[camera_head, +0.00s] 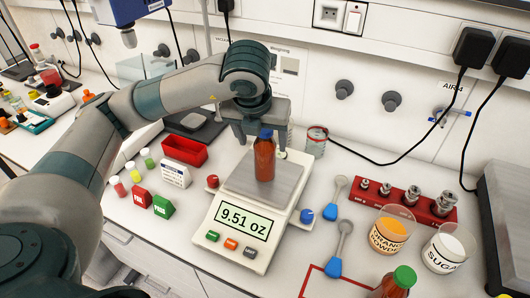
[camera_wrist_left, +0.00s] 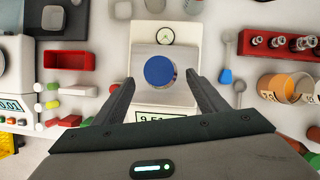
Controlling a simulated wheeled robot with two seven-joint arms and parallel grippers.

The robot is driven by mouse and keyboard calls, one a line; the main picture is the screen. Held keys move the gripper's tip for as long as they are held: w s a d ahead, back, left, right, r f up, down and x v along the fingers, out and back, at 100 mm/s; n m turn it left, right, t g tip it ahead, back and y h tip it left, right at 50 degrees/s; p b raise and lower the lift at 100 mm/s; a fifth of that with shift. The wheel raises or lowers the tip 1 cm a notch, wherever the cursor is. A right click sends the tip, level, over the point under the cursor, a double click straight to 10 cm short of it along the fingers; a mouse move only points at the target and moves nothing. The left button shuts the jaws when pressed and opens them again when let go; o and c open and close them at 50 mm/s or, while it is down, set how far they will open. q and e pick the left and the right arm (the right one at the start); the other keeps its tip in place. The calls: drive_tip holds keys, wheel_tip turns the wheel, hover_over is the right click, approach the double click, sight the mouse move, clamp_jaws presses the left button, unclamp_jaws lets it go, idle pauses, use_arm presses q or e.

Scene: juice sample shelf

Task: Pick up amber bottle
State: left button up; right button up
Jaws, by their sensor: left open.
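The amber bottle (camera_head: 265,158) with a blue cap stands upright on the metal plate of a white scale (camera_head: 243,222), whose display reads 9.51 oz. My left gripper (camera_head: 260,138) is just above and behind the bottle in the head view, pointing down. In the left wrist view, the bottle's blue cap (camera_wrist_left: 159,72) lies between the two open fingers (camera_wrist_left: 160,85), with a gap on each side. I cannot tell how far the fingertips are above the cap. My right gripper is not in view.
A red tray (camera_head: 184,151) and small red and green blocks stand left of the scale. Blue-handled scoops (camera_head: 333,266), a red weight rack (camera_head: 405,201), powder beakers (camera_head: 389,236) and a green-capped bottle (camera_head: 397,284) stand to the right. Black cables hang along the wall.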

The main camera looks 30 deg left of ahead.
use_arm(q)
drive_tip(key=shift+w+f, duration=0.15)
drive_tip(key=shift+f, duration=0.25)
drive_tip(key=shift+p+x, duration=0.8)
drive_tip(key=shift+p, duration=0.1)
drive_tip(key=p+x, duration=0.1)
drive_tip(key=x, duration=0.1)
drive_tip(key=shift+f, duration=0.45)
drive_tip(key=shift+w+f+p, duration=0.2)
drive_tip(key=shift+f+p, duration=0.1)
drive_tip(key=shift+f, duration=0.1)
drive_tip(key=c, duration=1.4)
